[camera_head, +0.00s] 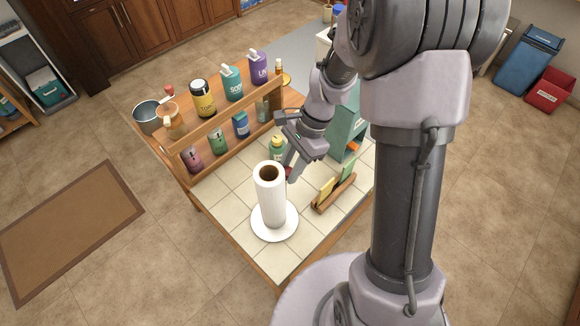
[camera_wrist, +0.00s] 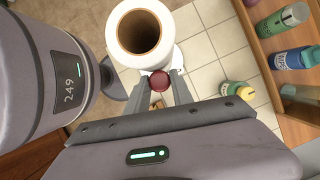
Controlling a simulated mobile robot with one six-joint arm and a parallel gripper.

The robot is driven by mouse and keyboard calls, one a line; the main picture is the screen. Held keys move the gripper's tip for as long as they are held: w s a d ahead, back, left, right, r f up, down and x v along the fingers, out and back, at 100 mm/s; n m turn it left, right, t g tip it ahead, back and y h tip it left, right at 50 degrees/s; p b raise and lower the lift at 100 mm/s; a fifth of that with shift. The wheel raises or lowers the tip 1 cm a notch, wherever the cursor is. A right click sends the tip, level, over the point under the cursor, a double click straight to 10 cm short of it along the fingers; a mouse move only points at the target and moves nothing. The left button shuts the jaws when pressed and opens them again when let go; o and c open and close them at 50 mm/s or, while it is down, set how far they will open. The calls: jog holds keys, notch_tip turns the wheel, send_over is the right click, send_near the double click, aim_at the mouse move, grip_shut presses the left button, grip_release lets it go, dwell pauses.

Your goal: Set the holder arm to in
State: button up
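A white paper towel roll (camera_head: 271,195) stands upright on a round white base (camera_head: 274,223) on the tiled counter. The roll also shows at the top of the wrist view (camera_wrist: 139,32). A dark red knob (camera_wrist: 159,81), which I take to be the end of the holder arm, is beside the roll; the rest of that arm is hidden. My gripper (camera_head: 289,174) reaches down at the roll's right side. In the wrist view its two fingers (camera_wrist: 160,88) lie either side of the knob; I cannot tell whether they touch it.
A wooden shelf (camera_head: 226,118) with several bottles stands behind the roll. A green-and-yellow bottle (camera_head: 277,148) is close behind my gripper. A wooden sponge rack (camera_head: 334,193) and a teal box (camera_head: 346,130) stand to the right. Bare tiles (camera_head: 235,205) lie left of the roll.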

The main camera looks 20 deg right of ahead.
grip_shut()
jog(key=shift+w+d+r+n+p, duration=0.1)
jog(key=shift+d+r+n+p, duration=0.05)
jog(key=shift+n+p, duration=0.3)
jog(key=shift+w, duration=0.1)
jog(key=o, duration=0.7)
grip_release()
jog(key=p+v, duration=0.4)
jog(key=v, duration=1.3)
jog(key=shift+w+p, duration=0.2)
jog(key=shift+p, duration=0.15)
